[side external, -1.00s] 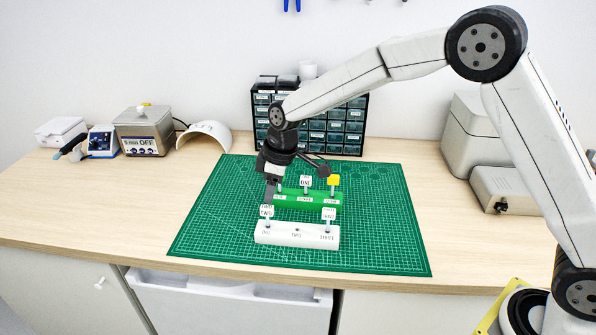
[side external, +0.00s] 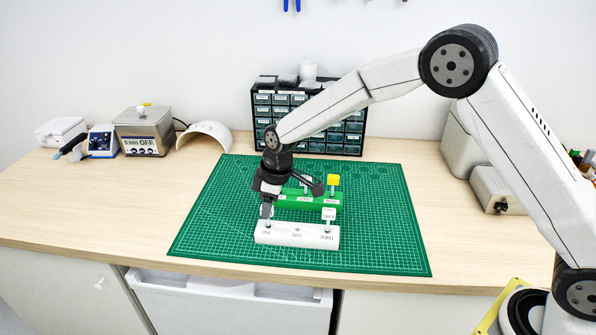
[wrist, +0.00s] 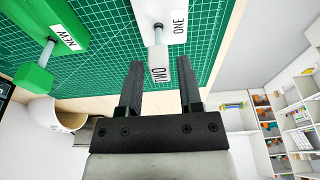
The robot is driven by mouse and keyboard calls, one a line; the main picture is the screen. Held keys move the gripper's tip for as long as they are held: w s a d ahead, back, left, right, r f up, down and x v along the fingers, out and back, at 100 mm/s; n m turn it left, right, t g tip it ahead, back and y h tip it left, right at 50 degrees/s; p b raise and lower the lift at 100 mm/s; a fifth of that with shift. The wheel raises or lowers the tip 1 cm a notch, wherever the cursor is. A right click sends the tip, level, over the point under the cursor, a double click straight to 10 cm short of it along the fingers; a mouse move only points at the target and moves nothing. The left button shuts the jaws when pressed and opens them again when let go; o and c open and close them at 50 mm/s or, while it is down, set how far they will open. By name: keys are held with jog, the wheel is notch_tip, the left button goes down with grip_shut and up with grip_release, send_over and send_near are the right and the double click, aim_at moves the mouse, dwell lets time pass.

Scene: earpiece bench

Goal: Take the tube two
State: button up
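The tube marked TWO has a white cap and stands in the left hole, marked ONE, of the white rack (side external: 297,237). Its cap (wrist: 158,69) shows in the wrist view between my fingertips, with a gap on each side. In the side view its cap is mostly hidden by my gripper (side external: 267,208), which points down over that end of the rack. My gripper also shows in the wrist view (wrist: 160,75); it is open around the cap. The rack's middle hole looks empty. A tube marked THREE (side external: 328,215) stands in the right hole.
A green rack (side external: 320,203) stands just behind, with a yellow-capped tube (side external: 333,180) and another partly hidden behind my gripper. The wrist view shows a green-capped tube (wrist: 35,78) by a NEW label. The green mat (side external: 380,245) is clear around the racks.

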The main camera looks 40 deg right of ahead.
grip_shut()
jog(key=shift+w+a+v, duration=0.1)
jog(key=shift+w+v, duration=0.05)
jog(key=shift+v, duration=0.7)
jog(key=shift+w+a+v, duration=0.1)
jog(key=shift+a+v, duration=0.05)
jog(key=shift+v, duration=0.65)
dwell(0.8)
jog(key=shift+w+a+v, duration=0.1)
jog(key=shift+v, duration=0.7)
jog(key=shift+w+a+v, duration=0.1)
jog(key=shift+w+v, duration=0.05)
jog(key=shift+v, duration=0.65)
jog(key=shift+w+a+v, duration=0.1)
jog(key=shift+a+v, duration=0.05)
jog(key=shift+v, duration=0.65)
jog(key=shift+r, duration=0.1)
